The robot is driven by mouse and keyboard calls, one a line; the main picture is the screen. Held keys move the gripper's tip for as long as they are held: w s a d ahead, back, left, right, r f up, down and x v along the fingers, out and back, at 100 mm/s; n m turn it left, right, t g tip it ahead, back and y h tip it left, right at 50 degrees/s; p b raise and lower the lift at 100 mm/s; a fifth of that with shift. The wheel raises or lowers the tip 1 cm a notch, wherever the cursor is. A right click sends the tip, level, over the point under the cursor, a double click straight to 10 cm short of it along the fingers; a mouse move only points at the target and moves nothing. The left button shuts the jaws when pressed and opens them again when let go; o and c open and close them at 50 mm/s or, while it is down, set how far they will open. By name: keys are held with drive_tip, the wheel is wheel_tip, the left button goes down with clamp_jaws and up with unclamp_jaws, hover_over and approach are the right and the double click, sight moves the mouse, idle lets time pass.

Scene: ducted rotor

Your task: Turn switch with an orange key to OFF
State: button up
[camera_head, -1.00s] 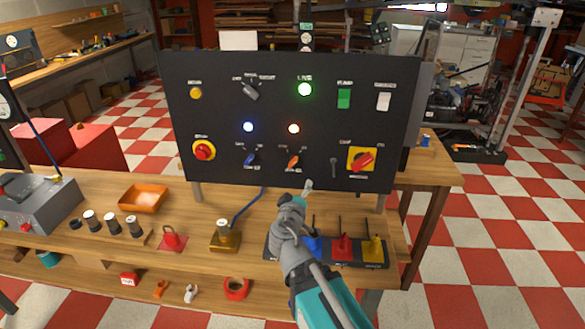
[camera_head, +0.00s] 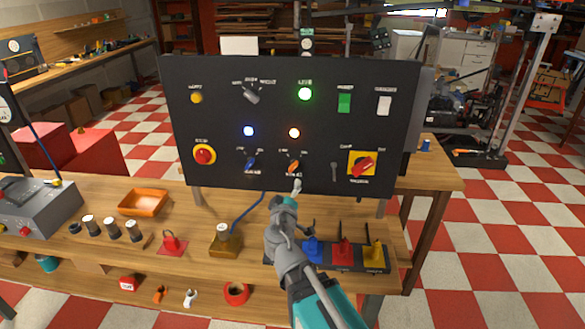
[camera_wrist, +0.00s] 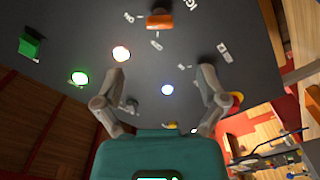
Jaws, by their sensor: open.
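The switch with the orange key (camera_head: 293,167) is on the lower middle of the black panel (camera_head: 220,120), below a lit orange-white lamp (camera_head: 294,133). In the wrist view the orange key (camera_wrist: 160,20) shows at the top, ahead of and between my fingers. My gripper (camera_head: 297,186) is just below the key in the head view. My gripper (camera_wrist: 163,78) is open and empty in the wrist view, its fingers spread apart. The key and fingers look apart.
A switch with a blue key (camera_head: 250,162) sits left of the orange one. A red-and-yellow rotary switch (camera_head: 362,164) is to the right. Below, colored padlocks (camera_head: 343,250) stand on the wooden bench (camera_head: 180,205), close to my arm, and a brass block (camera_head: 225,243) has a blue cable.

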sight(292, 169)
drive_tip(key=w, duration=1.2)
drive_tip(key=shift+d, duration=0.15)
drive_tip(key=c, duration=1.1)
drive_tip(key=shift+c, duration=0.3)
